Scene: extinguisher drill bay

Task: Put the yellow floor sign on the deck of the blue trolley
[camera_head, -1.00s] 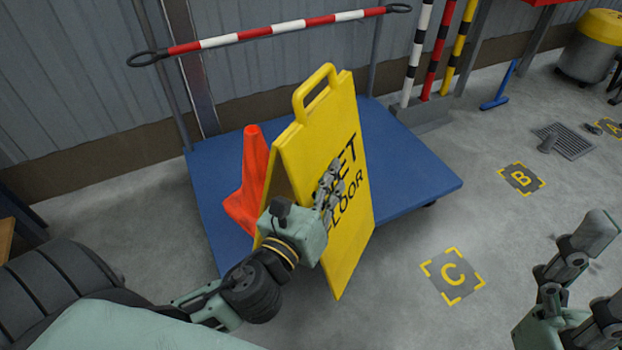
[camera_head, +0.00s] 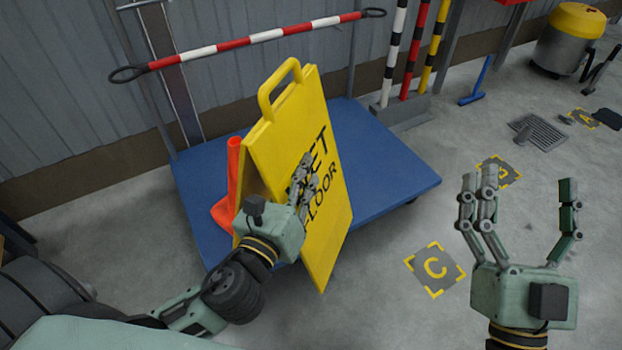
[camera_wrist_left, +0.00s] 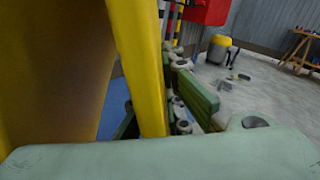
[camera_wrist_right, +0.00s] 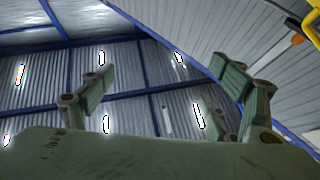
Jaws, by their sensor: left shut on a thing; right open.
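The yellow floor sign (camera_head: 318,238), lettered "WET FLOOR", is upright and slightly tilted in the head view, in front of the blue trolley (camera_head: 385,178) and overlapping its near edge. I cannot tell whether its foot touches anything. My left gripper (camera_head: 303,185) is shut on the sign's panel, with fingers across the lettering. The left wrist view shows the sign's yellow edge (camera_wrist_left: 140,65) between the fingers. My right gripper (camera_head: 522,200) is open and empty, fingers up, at the right. The right wrist view shows its spread fingers (camera_wrist_right: 165,95) against the roof.
An orange cone (camera_head: 231,185) stands on the trolley deck, partly behind the sign. A red-and-white bar (camera_head: 250,40) crosses above the deck's back. Striped posts (camera_head: 413,50) stand behind right. The deck's right part is bare. Floor mark C (camera_head: 436,269) is clear.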

